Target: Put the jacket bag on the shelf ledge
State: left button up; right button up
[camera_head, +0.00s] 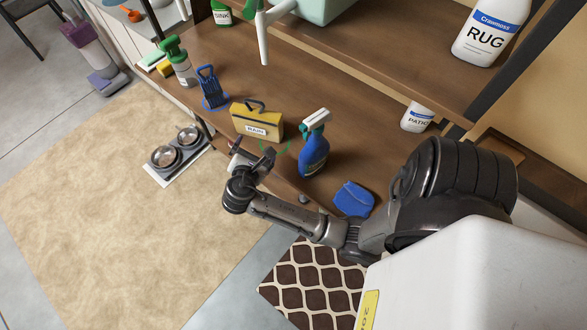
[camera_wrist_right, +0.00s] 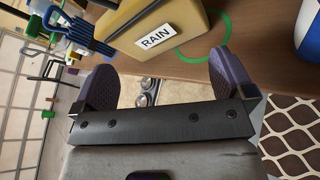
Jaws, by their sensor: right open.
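My left gripper is not in view.
A green ring mark (camera_head: 283,149) lies on the ledge just right of the bag. A blue spray bottle (camera_head: 315,145) stands right of it, a blue brush (camera_head: 211,88) left. A blue cloth (camera_head: 354,199) lies near the front edge. Pet bowls (camera_head: 165,156) are on the floor below.

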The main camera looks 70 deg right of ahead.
jog(key=s+a+f+m+y, duration=0.2)
jog(key=s+a+m+y, duration=0.4)
jog(key=s+a+y, duration=0.1)
jog(key=s+a+f+m+y, duration=0.3)
jog(key=s+a+m+y, duration=0.3)
jog(key=s+a, duration=0.4)
jog(key=shift+s+a+m+t+y, duration=0.15)
jog(key=shift+s+m+t+y, duration=0.2)
jog(key=shift+s+y, duration=0.45)
jog(key=shift+s, duration=0.1)
